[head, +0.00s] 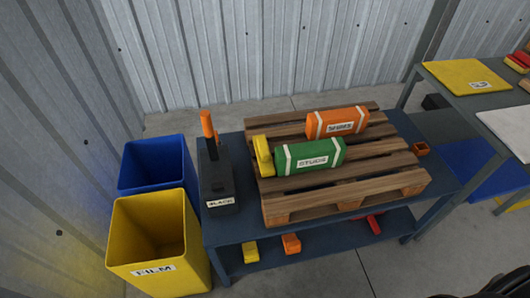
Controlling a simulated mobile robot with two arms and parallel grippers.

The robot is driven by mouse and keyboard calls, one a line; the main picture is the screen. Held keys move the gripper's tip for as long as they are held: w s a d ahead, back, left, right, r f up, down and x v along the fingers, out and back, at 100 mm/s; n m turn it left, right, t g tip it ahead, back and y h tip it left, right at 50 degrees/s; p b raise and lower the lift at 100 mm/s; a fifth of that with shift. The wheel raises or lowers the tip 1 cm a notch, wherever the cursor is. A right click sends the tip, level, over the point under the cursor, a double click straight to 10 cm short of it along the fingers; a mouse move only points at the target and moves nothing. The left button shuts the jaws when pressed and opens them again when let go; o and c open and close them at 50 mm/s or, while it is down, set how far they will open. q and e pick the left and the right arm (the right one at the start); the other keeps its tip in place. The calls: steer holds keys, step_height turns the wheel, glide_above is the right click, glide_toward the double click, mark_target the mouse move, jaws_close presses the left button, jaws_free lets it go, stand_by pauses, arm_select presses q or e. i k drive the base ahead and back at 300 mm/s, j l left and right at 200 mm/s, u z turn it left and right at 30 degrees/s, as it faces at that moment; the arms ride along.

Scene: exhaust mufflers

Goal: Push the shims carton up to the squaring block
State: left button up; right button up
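An orange carton (336,122) with white bands lies on the far part of the wooden pallet; its small label is blurred but looks like SHIMS. A green carton (310,157) labelled STUDS lies in front of it, a little to the left. A yellow block (263,156), which looks like the squaring block, stands at the pallet's left edge, at the left end of the green carton. I cannot tell whether those two touch. A clear gap separates the orange carton from the yellow block. Neither of my grippers shows in the head view.
The pallet (345,193) rests on a dark bench (222,232). A black holder (217,182) with an orange-handled tool stands left of it. A small orange box (421,149) sits at right. Blue (155,163) and yellow (154,240) bins stand left; another table (450,105) stands right.

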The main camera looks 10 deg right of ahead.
mark_target(351, 120)
steer(key=l+z, duration=0.25)
steer(key=l, duration=0.2)
steer(key=i+l+z, duration=0.3)
steer(key=l+z, duration=0.25)
steer(key=l, duration=0.3)
steer(key=i+l+z, duration=0.25)
steer(key=l, duration=0.15)
